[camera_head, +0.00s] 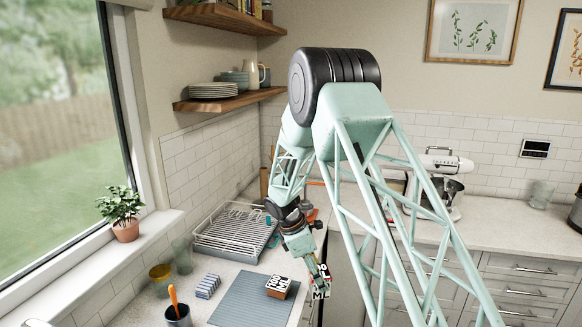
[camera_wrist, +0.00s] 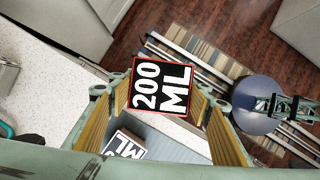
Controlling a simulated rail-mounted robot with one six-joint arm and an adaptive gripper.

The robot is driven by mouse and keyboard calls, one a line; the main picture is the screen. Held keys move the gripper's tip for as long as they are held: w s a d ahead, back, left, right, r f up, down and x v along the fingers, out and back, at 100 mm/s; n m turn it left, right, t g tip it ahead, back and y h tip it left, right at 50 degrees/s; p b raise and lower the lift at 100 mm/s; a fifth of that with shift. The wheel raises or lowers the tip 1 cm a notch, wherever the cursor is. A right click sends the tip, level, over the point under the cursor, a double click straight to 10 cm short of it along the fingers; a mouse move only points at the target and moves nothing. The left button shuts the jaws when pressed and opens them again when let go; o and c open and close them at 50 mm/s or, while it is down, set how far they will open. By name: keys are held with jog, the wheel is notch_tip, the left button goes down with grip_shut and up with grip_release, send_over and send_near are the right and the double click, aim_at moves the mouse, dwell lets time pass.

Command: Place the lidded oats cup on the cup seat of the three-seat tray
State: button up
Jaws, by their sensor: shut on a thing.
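My gripper (camera_head: 317,274) is low over the counter, just right of the grey-blue mat. In the wrist view my gripper (camera_wrist: 164,97) is shut on a square-topped thing with a black and white "200 ML" label (camera_wrist: 161,86) and a thin red edge. The lettering also shows at the fingers in the head view (camera_head: 321,284). A second block with a similar "ML" label (camera_head: 278,287) sits on the mat, and shows below the fingers in the wrist view (camera_wrist: 126,146). I cannot tell which is the oats cup. I cannot pick out a three-seat tray.
The ribbed mat (camera_head: 240,303) lies on the counter. A dish rack (camera_head: 228,238) stands behind it. A striped box (camera_head: 208,286), a dark cup with an orange handle (camera_head: 177,312) and glasses (camera_head: 160,278) stand left. The counter's edge and the floor (camera_wrist: 190,25) lie close by.

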jog(key=s+d+f+m+g+y+b, duration=0.2)
jog(key=s+d+f+m+b, duration=0.3)
jog(key=s+f+m, duration=0.2)
jog(key=s+d+f+m+g+y+b, duration=0.2)
jog(key=s+d+f+m+b, duration=0.4)
jog(key=f+m, duration=0.3)
jog(key=shift+s+f+m+g+y+b, duration=0.2)
jog(key=shift+s+m+g+y+b, duration=0.25)
jog(key=shift+m, duration=1.35)
jog(key=shift+w, duration=0.1)
